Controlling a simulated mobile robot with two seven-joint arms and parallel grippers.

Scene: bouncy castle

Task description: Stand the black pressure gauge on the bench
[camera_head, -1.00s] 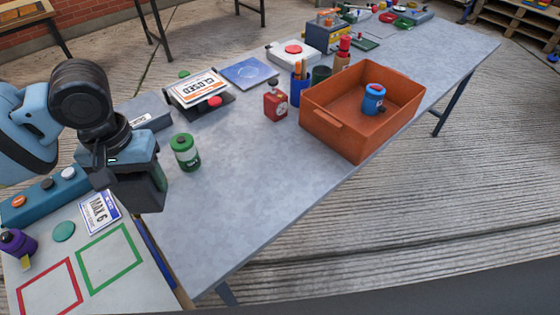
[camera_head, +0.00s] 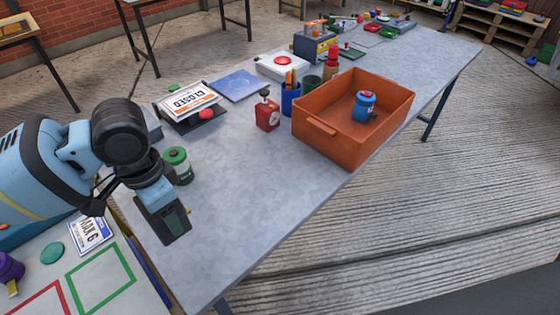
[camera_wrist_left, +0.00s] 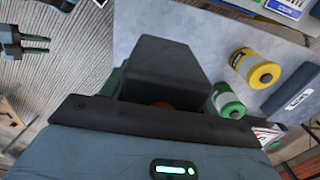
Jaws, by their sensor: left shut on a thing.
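My left gripper (camera_head: 168,222) hangs over the near left end of the grey bench (camera_head: 235,205). It is shut on a dark thing that I take for the black pressure gauge; the jaws hide most of it and no dial shows. In the left wrist view the gripper (camera_wrist_left: 165,75) shows as a dark block over the bench. I cannot tell the height of the gap to the bench top. My right gripper (camera_wrist_left: 25,43) shows small at the upper left of the wrist view, its two prongs apart and empty.
A green canister (camera_head: 178,165) stands just behind the left gripper. A red gauge (camera_head: 267,114) and an orange crate (camera_head: 345,150) holding a blue canister (camera_head: 364,106) stand farther right. The bench front between gripper and crate is clear. A low table (camera_head: 55,270) with outlined squares adjoins at left.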

